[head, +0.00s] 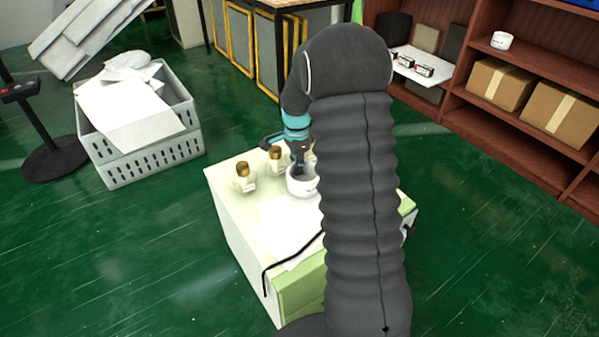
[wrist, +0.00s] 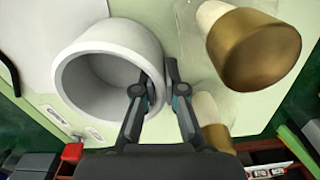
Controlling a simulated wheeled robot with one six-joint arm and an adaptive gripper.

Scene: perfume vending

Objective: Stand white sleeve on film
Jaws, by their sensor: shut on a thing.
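The white sleeve (head: 302,184) is a short, thick-walled white ring or cup above the pale cabinet top (head: 232,198). In the wrist view the sleeve (wrist: 88,52) has its open mouth towards the camera. My gripper (wrist: 162,75) is shut on its right wall, one finger inside the mouth and one outside. In the head view my gripper (head: 300,152) comes down from above onto the sleeve, partly behind my arm. Whether the sleeve touches the surface cannot be told. A pale sheet (head: 283,224) lies in front of the sleeve; whether it is the film is unclear.
Two gold-capped bottles (head: 245,178) (head: 276,160) stand just left of the sleeve. In the wrist view a gold cap (wrist: 255,48) is close on the right. A black cable (head: 292,256) crosses the cabinet's front. A grey crate (head: 150,150) and brown shelves (head: 460,105) stand farther off.

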